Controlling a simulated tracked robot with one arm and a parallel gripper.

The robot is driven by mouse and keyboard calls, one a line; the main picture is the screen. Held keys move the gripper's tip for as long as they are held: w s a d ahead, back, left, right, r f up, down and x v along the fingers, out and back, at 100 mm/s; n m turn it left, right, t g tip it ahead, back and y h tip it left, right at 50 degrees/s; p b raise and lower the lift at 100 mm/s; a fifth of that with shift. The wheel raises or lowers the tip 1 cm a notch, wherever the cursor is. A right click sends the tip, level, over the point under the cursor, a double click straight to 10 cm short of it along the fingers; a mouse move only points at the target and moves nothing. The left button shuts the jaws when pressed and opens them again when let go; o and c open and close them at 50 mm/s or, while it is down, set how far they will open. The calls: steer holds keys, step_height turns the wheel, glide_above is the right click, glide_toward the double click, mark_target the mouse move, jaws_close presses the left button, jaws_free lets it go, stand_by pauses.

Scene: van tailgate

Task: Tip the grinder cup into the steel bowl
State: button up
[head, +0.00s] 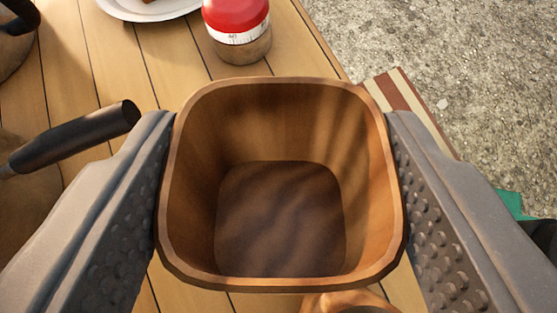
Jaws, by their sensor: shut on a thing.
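My gripper (281,135) is shut on the grinder cup (285,285), one studded grey finger on its left side and one on its right. The cup is wooden, square with rounded corners, and I look down into its open mouth. A dark brown patch covers its bottom; I cannot tell whether that is ground contents or the shaded floor. The cup looks roughly upright, above a wooden slatted surface. I cannot make out a steel bowl in this view.
A red-lidded jar with a white marked band (238,30) stands beyond the cup. A white plate (150,10) is at the top. A black handle (80,137) reaches in from the left. An orange-brown object (345,300) shows below the cup. Speckled ground (460,70) lies right.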

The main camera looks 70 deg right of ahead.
steer(key=shift+h+b, duration=0.9)
steer(key=shift+b, duration=0.8)
steer(key=shift+a+r+h+b, duration=0.1)
steer(key=shift+r+h+b, duration=0.15)
steer(key=shift+h+b, duration=0.25)
steer(key=shift+r, duration=0.15)
steer(key=shift+t, duration=0.3)
